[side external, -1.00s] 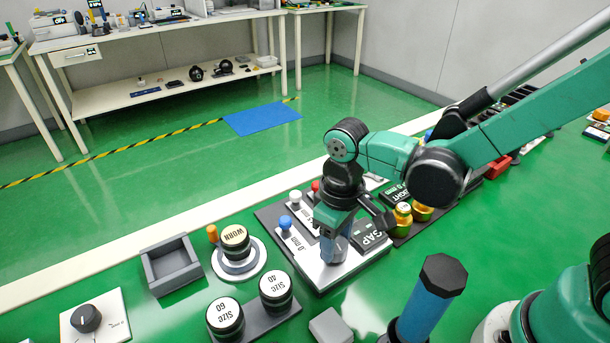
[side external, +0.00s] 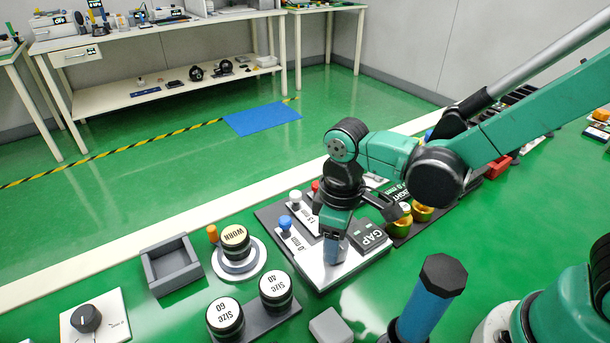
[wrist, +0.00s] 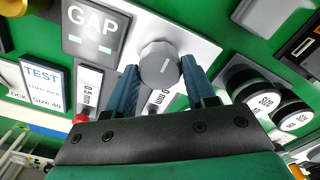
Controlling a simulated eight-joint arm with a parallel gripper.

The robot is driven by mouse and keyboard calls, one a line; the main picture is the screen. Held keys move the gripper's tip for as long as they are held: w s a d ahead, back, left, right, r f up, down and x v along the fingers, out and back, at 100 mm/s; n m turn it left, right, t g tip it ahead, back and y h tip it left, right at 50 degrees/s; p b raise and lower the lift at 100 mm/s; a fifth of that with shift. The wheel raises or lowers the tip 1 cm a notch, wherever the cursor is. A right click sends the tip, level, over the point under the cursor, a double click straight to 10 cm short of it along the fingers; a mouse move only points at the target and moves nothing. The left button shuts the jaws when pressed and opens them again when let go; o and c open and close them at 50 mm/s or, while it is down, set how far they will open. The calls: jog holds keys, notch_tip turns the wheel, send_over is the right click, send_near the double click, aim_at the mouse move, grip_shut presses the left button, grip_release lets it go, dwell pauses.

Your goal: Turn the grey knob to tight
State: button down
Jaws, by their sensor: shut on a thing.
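The grey knob (wrist: 158,62) shows in the wrist view on a white panel (wrist: 200,46), with a short pale mark on its face. My gripper (wrist: 160,68) has one blue finger on each side of the knob and is shut on it. In the side view my gripper (side external: 336,254) points down at the white panel (side external: 322,280), and its fingers hide the knob. A GAP display box (side external: 371,236) sits on the panel beside the gripper. It also shows in the wrist view (wrist: 95,28). I cannot read any tight mark.
Size 40 (side external: 276,288) and Size 60 (side external: 225,317) pieces stand in front. A blue post with a black top (side external: 443,275) stands at right.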

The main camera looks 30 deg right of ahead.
jog(key=shift+c, duration=1.4)
grip_release()
jog(key=shift+r, duration=0.1)
jog(key=shift+r, duration=2.75)
jog(key=s+d+r+m+t, duration=0.1)
jog(key=d+r+m+t, duration=0.3)
jog(key=d+m+t, duration=0.3)
jog(key=shift+s+d, duration=0.15)
jog(key=shift+d, duration=1.35)
